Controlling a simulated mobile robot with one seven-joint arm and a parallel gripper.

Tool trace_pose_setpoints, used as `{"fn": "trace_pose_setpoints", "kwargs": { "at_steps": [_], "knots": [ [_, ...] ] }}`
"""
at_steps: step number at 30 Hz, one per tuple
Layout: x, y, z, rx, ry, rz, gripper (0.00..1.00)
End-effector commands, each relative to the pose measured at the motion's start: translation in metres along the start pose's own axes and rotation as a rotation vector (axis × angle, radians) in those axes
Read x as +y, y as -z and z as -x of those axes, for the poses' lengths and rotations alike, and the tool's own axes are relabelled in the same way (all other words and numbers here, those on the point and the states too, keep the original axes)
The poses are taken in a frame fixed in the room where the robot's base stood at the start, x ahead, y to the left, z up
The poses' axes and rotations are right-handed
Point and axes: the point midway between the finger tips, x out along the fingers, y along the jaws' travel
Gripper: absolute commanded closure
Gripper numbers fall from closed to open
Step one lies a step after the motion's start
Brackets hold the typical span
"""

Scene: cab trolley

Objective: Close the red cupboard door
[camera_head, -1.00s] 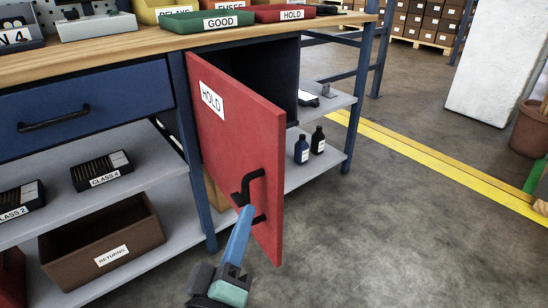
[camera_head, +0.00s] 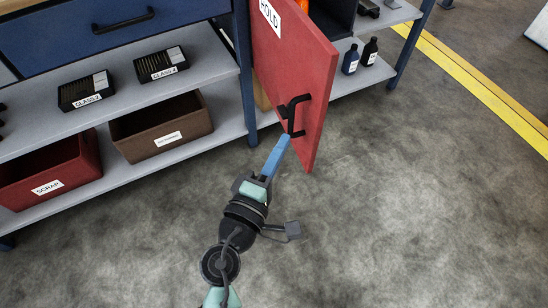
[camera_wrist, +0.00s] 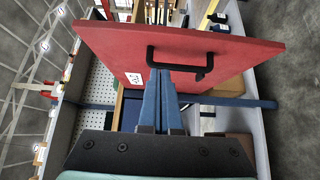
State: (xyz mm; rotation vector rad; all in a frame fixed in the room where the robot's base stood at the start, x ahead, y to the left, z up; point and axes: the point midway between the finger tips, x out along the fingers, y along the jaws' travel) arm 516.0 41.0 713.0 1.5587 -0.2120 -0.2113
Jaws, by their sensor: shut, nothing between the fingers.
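The red cupboard door (camera_head: 292,62) stands open, swung out from the bench, with a white HOLD label near its top. Its black bar handle (camera_head: 292,113) is near the free lower edge. In the wrist view the door (camera_wrist: 220,48) lies across the picture, with the handle (camera_wrist: 180,49) in front of my fingers. My gripper (camera_head: 287,139) is shut and empty, its blue fingertips at the lower end of the handle. The fingertips (camera_wrist: 163,71) overlap the handle bar in the wrist view; I cannot tell whether they touch it or the door.
The cupboard's dark inside (camera_head: 338,12) shows behind the door. Two small bottles (camera_head: 360,54) stand on the lower shelf to the right. A brown bin (camera_head: 160,128) and a red SCRAP bin (camera_head: 48,175) sit on the left shelf. The floor (camera_head: 400,200) in front is clear.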

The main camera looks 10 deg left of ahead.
Motion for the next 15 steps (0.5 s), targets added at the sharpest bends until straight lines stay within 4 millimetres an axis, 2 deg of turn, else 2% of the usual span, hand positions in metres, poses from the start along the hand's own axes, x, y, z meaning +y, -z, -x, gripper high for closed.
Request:
{"fn": "trace_pose_setpoints", "kwargs": {
  "at_steps": [1,6,9,15],
  "knots": [
    [0.001,-0.001,-0.012,-0.003,-0.003,-0.001,1.0],
    [0.001,-0.001,-0.043,-0.002,-0.002,-0.001,1.0],
    [0.001,-0.015,-0.053,-0.005,0.0,-0.001,1.0],
    [0.0,-0.027,-0.065,-0.001,0.001,-0.001,1.0]
  ]
}}
